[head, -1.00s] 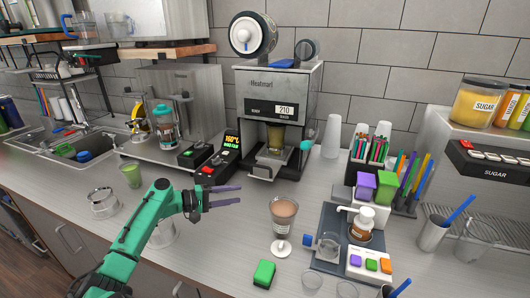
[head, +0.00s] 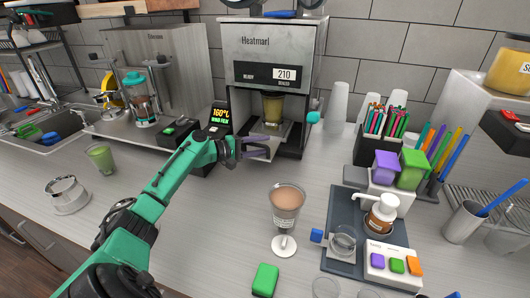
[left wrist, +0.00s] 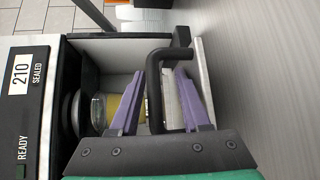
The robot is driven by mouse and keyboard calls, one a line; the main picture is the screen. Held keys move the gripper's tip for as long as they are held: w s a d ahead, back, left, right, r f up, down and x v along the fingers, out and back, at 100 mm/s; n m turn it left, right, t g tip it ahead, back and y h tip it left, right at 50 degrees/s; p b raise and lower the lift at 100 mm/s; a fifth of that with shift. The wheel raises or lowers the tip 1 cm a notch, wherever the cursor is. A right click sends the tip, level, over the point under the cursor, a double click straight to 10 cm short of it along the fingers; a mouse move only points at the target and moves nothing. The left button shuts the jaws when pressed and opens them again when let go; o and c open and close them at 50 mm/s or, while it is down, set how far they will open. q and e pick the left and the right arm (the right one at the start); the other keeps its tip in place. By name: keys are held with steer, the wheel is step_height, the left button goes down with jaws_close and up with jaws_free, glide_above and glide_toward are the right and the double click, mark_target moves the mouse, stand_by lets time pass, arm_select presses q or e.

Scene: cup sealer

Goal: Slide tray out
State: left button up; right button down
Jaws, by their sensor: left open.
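The cup sealer (head: 268,45) is a grey metal machine with a lit "210" display. A cup with yellowish contents (head: 272,107) sits in its lower opening and also shows in the left wrist view (left wrist: 103,110). The sealer's tray (head: 283,132) is at the base of the opening, partly hidden by my gripper. In the left wrist view, a black bent handle (left wrist: 153,85) is at the tray's front, beside a pale panel (left wrist: 203,75). My left gripper (head: 268,147) has its purple fingers open on either side of this handle (left wrist: 160,72). Contact cannot be told.
A brown drink in a cup on a stand (head: 286,200) stands on the counter just right of my arm. A temperature display box (head: 219,118) is left of the sealer. A pen holder (head: 380,148) is to the right.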

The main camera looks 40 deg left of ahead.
arm_select(q)
steer(key=shift+w+d, duration=0.3)
steer(key=shift+w, duration=0.1)
steer(key=shift+d+r, duration=0.25)
steer(key=shift+d, duration=0.05)
steer(key=shift+a+f, duration=0.1)
jaws_close()
stand_by(0.8)
